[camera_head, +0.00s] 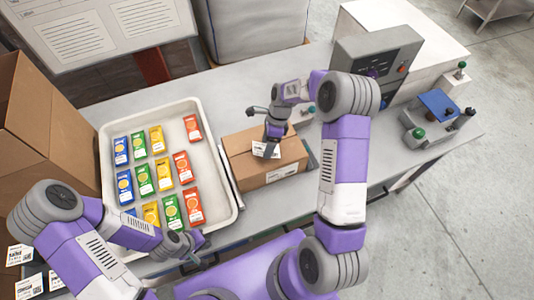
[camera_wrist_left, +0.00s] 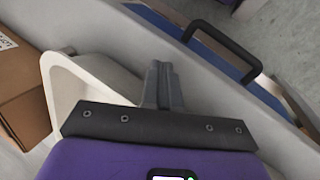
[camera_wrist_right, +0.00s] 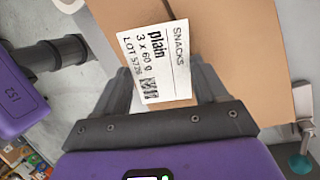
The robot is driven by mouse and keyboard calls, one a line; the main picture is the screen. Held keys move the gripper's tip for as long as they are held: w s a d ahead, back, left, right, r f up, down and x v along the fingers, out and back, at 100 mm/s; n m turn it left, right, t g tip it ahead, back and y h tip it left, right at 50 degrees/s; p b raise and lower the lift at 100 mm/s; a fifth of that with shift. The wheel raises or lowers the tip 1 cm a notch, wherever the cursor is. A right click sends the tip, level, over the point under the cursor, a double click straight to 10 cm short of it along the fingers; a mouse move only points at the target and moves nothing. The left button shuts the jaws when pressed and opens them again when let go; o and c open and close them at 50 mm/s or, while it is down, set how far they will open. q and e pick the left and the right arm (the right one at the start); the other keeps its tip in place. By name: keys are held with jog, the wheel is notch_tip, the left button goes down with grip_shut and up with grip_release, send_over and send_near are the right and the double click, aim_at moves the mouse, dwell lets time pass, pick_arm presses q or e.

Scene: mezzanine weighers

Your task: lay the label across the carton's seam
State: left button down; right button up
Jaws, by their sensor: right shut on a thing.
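The brown carton (camera_head: 240,160) lies on the bench right of the tray, with a printed white patch on its front side. My right gripper (camera_head: 271,150) is above the carton's top, shut on the white label (camera_head: 262,150). In the right wrist view the label (camera_wrist_right: 155,62) reads "SNACKS plain 3 x 60 g" and lies between the fingers (camera_wrist_right: 162,88), over the carton's top (camera_wrist_right: 240,45).
A white tray (camera_head: 231,205) with several coloured packets stands left of the carton. An open cardboard box (camera_head: 60,130) is at far left, with several printed labels (camera_head: 28,287) below it. A grey control box (camera_head: 375,55) and a blue-topped device (camera_head: 437,105) stand to the right.

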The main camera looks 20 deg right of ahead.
jog(key=o, duration=0.8)
jog(key=shift+o, duration=0.2)
pick_arm(q)
notch_tip(320, 180, up, 2)
jog(key=shift+r+p, duration=0.2)
jog(key=shift+p, duration=1)
pick_arm(e)
jog(key=a+r, duration=0.1)
jog(key=a, duration=0.1)
jog(key=s+a, duration=0.1)
jog(key=a, duration=0.1)
jog(key=s+a+r, duration=0.1)
jog(key=a, duration=0.1)
jog(key=shift+s+a+r, duration=0.1)
jog(key=shift+s+r, duration=0.05)
jog(key=shift+r, duration=0.2)
jog(key=shift+s+a, duration=0.15)
jog(key=shift+a, duration=0.25)
